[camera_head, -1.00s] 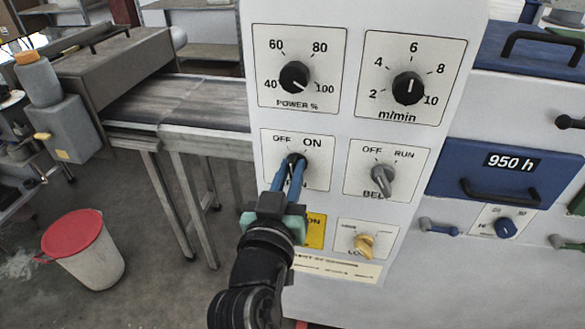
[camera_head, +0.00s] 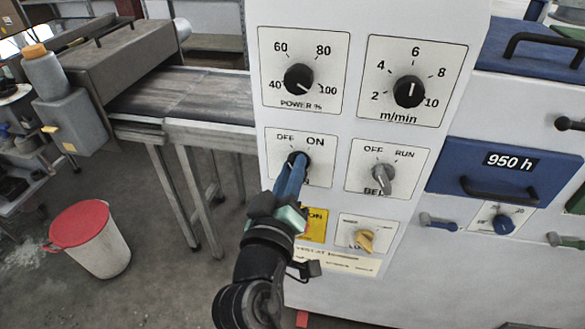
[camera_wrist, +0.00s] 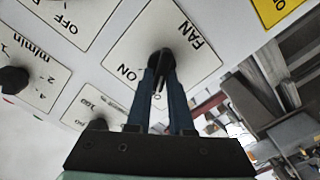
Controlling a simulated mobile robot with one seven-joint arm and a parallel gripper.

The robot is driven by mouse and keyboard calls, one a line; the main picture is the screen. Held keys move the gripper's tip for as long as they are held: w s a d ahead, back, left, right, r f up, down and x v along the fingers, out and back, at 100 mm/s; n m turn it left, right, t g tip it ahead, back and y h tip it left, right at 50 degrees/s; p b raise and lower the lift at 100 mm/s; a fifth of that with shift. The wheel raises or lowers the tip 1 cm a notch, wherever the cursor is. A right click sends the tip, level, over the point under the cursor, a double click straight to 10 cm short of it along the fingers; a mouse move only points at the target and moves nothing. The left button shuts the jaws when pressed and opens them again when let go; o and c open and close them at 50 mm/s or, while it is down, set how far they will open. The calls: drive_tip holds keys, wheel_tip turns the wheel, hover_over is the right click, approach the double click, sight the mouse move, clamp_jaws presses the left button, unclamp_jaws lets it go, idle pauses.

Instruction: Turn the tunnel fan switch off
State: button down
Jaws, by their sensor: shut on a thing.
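The tunnel fan switch (camera_head: 297,156) is a black rotary knob on a white plate marked OFF at the left and ON at the right. In the head view the blue fingers of my gripper (camera_head: 296,166) cover most of it. In the wrist view the black fan knob (camera_wrist: 163,58) sits between the two fingertips of my gripper (camera_wrist: 160,76), shut on it. The word FAN and the word ON show there; the OFF mark is mostly hidden by the fingers. The knob's pointer runs down between the fingers, towards the hidden mark.
A black power knob (camera_head: 299,79) and a speed knob (camera_head: 408,91) are above. A grey belt switch (camera_head: 383,178) is to the right, a yellow knob (camera_head: 365,240) below it. A conveyor (camera_head: 190,108) and red-lidded bin (camera_head: 104,248) stand at the left.

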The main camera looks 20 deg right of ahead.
drive_tip(key=shift+a, duration=0.15)
idle(0.8)
drive_tip(key=c, duration=0.9)
unclamp_jaws()
drive_tip(key=shift+w, duration=0.1)
drive_tip(key=shift+o, duration=0.2)
drive_tip(key=b+v, duration=0.3)
drive_tip(key=v, duration=1)
